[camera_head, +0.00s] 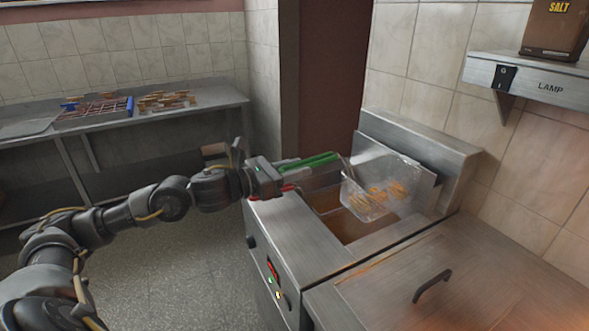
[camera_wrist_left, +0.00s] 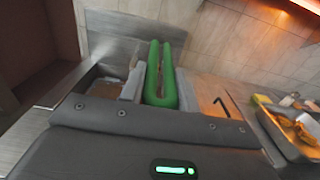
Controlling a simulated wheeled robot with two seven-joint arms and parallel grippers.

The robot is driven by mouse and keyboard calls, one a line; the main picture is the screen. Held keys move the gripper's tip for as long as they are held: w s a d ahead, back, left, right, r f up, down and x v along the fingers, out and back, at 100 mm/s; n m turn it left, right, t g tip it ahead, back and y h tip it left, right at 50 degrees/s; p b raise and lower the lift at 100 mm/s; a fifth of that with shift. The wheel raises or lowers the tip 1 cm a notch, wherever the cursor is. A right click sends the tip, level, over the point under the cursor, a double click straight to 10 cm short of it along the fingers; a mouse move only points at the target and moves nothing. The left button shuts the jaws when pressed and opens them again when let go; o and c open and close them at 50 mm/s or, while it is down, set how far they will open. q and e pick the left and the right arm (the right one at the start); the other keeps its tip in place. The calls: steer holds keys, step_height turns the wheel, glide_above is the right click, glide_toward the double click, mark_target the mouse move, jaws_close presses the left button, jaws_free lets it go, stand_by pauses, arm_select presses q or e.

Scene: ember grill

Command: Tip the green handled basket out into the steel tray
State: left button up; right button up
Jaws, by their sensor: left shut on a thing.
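The green handled basket (camera_head: 368,196) is a wire mesh basket with golden pieces of food in it. It hangs above the fryer's oil well and looks slightly tilted. My left gripper (camera_head: 278,174) is shut on its green handle (camera_head: 318,160), to the left of the basket. The green handle also shows in the left wrist view (camera_wrist_left: 168,98), rising beyond the gripper body, which hides part of the basket. A steel tray (camera_wrist_left: 286,147) with golden food shows at the right of the left wrist view. My right gripper is out of view.
The steel fryer (camera_head: 300,235) has oil in its well (camera_head: 350,228) and a red handle (camera_head: 287,188) at its left edge. A lid with a black handle (camera_head: 432,285) lies to the right. A lamp shelf (camera_head: 540,85) juts from the wall. A side table (camera_head: 195,110) stands at the back left.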

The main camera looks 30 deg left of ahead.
arm_select(q)
steer(key=shift+r, duration=0.1)
jaws_close()
step_height(320, 180, up, 5)
steer(key=p, duration=0.2)
steer(key=shift+p, duration=0.4)
steer(key=b+v, duration=0.5)
stand_by(0.3)
stand_by(0.4)
